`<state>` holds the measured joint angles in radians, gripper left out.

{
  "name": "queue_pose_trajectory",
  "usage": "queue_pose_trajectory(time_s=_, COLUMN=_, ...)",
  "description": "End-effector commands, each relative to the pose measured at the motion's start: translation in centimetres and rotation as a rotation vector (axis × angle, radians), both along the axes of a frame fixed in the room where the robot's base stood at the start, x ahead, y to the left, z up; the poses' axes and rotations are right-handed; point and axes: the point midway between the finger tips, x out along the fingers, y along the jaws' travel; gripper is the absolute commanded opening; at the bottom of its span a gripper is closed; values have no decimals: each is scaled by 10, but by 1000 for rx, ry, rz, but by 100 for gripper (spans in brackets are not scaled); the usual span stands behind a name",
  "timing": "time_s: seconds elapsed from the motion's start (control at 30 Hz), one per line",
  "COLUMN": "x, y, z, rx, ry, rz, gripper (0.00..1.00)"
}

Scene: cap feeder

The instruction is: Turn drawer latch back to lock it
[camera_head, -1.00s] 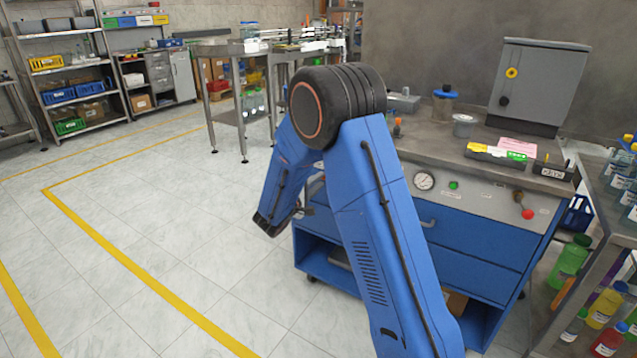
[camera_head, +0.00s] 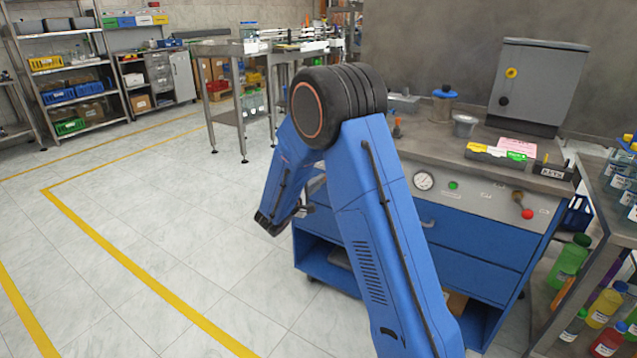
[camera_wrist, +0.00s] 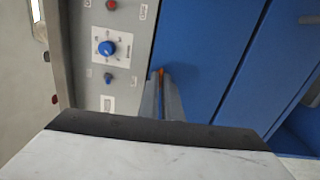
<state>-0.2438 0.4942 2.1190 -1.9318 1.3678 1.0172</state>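In the wrist view, the drawer latch (camera_wrist: 161,70) shows as a small orange piece at the edge between the grey panel and the blue drawer front. My gripper (camera_wrist: 163,82) has its two grey fingers close together on either side of it, hiding most of it. The latch's exact angle cannot be made out. The blue drawer front (camera_wrist: 205,50) lies right of the fingers, and it also shows in the head view (camera_head: 470,240).
A grey control panel (camera_wrist: 125,75) with a blue knob (camera_wrist: 106,48) lies left of the fingers. In the head view, a gauge (camera_head: 424,181) and a red-ended lever (camera_head: 522,206) stand out on the bench front. The floor to the left is clear.

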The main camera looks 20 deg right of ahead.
Motion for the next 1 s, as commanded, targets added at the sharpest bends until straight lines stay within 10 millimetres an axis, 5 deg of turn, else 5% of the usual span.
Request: queue_pose_trajectory(time_s=1.0, x=0, y=0, z=-1, rx=-550, ry=717, rz=2, gripper=0)
